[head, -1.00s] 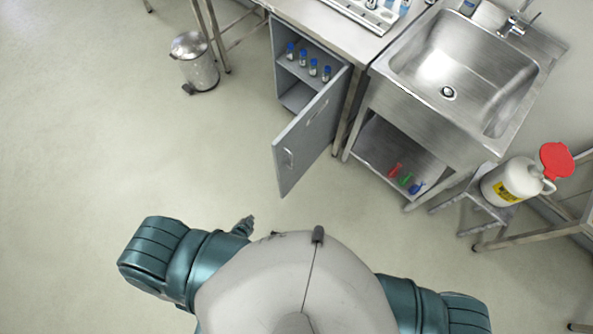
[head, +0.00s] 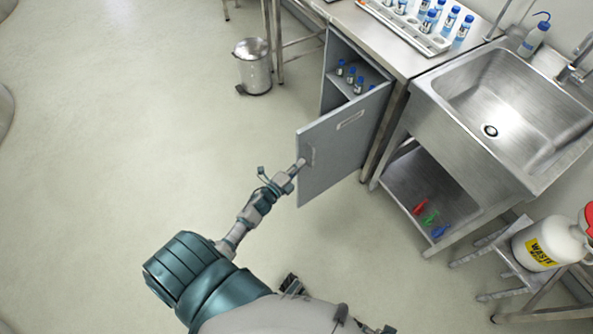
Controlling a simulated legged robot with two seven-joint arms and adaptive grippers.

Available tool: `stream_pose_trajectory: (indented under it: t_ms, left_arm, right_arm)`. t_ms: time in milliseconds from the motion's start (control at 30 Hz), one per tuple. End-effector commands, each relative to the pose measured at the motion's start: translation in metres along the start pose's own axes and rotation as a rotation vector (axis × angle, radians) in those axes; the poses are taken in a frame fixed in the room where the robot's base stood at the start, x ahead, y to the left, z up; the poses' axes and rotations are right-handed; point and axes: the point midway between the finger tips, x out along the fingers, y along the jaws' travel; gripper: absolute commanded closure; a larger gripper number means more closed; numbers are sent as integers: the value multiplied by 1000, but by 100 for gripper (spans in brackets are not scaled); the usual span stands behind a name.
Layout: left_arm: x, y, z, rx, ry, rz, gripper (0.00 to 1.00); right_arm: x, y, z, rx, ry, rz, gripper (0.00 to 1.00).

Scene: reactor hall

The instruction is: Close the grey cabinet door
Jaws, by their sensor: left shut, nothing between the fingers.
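The grey cabinet door (head: 345,152) stands open in the head view, swung out from the grey cabinet (head: 338,52) under the counter. Its handle (head: 310,155) is near the door's free edge. My left gripper (head: 299,165) is shut and empty, with its tip at the door's free edge beside the handle. I cannot tell whether it touches the door. Several blue-capped vials (head: 351,75) stand on the shelf inside, partly hidden by the door. Small dark parts show at the bottom edge, but I cannot make out my right gripper clearly.
A steel sink unit (head: 480,150) stands to the right, with small coloured items (head: 430,217) on its lower shelf. A pedal bin (head: 253,68) is at upper left. The floor on the left is clear.

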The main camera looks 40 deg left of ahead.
Motion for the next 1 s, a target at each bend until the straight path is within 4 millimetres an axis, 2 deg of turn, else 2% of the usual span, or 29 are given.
stream_pose_trajectory:
  t_ms: [33,233,300,533,1000]
  left_arm:
    - [13,0,0,1,0,-2,100]
    - [54,-1,-3,3,-1,0,100]
    - [54,0,11,8,-2,3,100]
    - [59,-1,31,5,-1,1,100]
    - [58,0,37,2,0,2,100]
  right_arm:
    - [-1,0,0,0,0,-1,0]
    - [-9,2,-2,2,3,-4,0]
    - [-12,2,-3,2,3,-4,0]
    - [-14,2,-3,3,2,-4,0]
    - [-17,3,-4,4,6,-4,0]
